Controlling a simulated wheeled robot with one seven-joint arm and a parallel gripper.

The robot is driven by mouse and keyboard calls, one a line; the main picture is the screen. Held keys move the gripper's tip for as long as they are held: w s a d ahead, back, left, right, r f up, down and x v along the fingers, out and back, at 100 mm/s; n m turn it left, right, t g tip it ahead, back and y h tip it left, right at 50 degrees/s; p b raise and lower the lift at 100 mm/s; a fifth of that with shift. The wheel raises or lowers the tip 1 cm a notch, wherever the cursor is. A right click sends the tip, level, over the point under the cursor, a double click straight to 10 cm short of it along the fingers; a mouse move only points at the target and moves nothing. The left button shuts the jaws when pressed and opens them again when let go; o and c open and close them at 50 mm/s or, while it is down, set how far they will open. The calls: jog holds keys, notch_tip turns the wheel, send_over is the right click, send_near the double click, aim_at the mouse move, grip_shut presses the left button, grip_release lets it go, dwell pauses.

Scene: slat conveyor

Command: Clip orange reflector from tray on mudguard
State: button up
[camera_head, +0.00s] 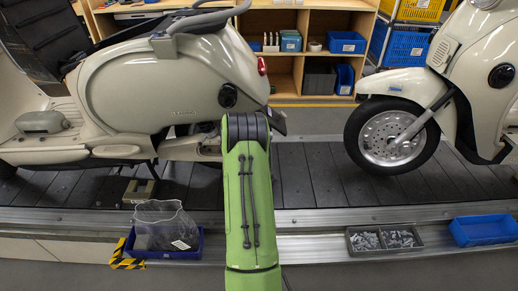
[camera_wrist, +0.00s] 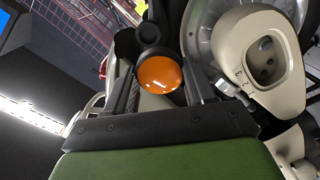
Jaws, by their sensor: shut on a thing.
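The orange reflector (camera_wrist: 158,75) is a round, glossy disc between the two dark fingers of my gripper (camera_wrist: 160,68) in the wrist view. My gripper is shut on it. In the head view my green arm reaches toward the rear of the left scooter and hides the gripper and reflector. A dark rear mudguard piece (camera_head: 278,121) shows just right of the arm's end. Dark round parts (camera_wrist: 149,34) appear just beyond the reflector in the wrist view; I cannot tell whether they touch it. The blue tray (camera_head: 485,230) at the right looks empty.
The left cream scooter (camera_head: 150,85) and right scooter's front wheel (camera_head: 392,137) stand on the slat conveyor (camera_head: 315,180), with bare slats between. A grey bin of small hardware (camera_head: 385,239) and a blue tray with a bag (camera_head: 187,250) sit along the near ledge. Shelves stand behind.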

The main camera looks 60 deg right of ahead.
jog(key=shift+s+d+r, duration=0.2)
jog(key=shift+s+d, duration=0.3)
jog(key=shift+d, duration=0.35)
jog(key=p+x, duration=0.6)
jog(key=shift+r, duration=0.3)
jog(key=shift+d+f, duration=0.1)
jog(key=shift+d, duration=0.05)
jog(key=shift+w+d, duration=0.1)
jog(key=shift+p+x, duration=0.4)
jog(key=shift+x, duration=1.05)
jog(key=shift+d, duration=0.15)
dwell(0.4)
